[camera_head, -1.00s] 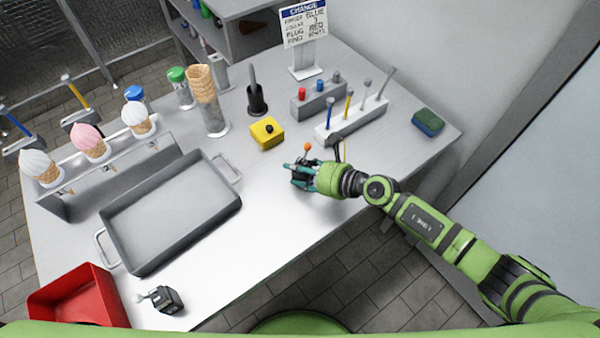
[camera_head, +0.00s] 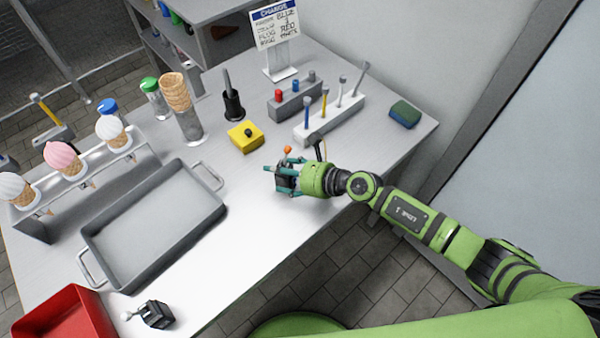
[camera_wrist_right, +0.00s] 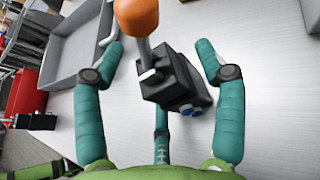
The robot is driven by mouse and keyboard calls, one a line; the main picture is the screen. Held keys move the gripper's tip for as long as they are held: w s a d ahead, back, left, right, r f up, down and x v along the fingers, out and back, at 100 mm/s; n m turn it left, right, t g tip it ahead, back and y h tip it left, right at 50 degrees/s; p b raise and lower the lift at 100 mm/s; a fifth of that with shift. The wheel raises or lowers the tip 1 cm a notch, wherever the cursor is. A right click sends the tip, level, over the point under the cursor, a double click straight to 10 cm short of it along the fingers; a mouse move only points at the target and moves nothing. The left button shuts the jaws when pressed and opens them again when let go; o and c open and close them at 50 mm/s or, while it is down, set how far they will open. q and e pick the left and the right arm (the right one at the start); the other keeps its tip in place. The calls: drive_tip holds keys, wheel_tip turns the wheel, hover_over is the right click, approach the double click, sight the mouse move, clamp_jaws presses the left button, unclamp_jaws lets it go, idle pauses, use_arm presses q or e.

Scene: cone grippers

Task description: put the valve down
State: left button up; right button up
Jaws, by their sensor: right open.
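A valve with a dark block body (camera_head: 285,181) and an orange ball on its lever (camera_head: 287,149) is at the right part of the white table. My right gripper (camera_head: 268,179) is around it, with its teal fingers open. In the right wrist view, the valve body (camera_wrist_right: 178,82) sits between the spread fingers of the gripper (camera_wrist_right: 160,50), with gaps on both sides. It appears to rest on the table, slightly tilted in that view. Its underside is hidden. My left gripper is not in view.
A grey tray (camera_head: 88,232) and a red bin (camera_head: 62,316) are to the left. A yellow box (camera_head: 245,138), a white rack of tools (camera_head: 330,124) and a sponge (camera_head: 405,114) lie behind the gripper. The table between tray and gripper is clear.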

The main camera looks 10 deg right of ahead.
drive_tip(key=v, duration=1.1)
drive_tip(key=shift+s+d+b, duration=0.2)
drive_tip(key=shift+d+b, duration=0.15)
drive_tip(key=shift+b, duration=0.1)
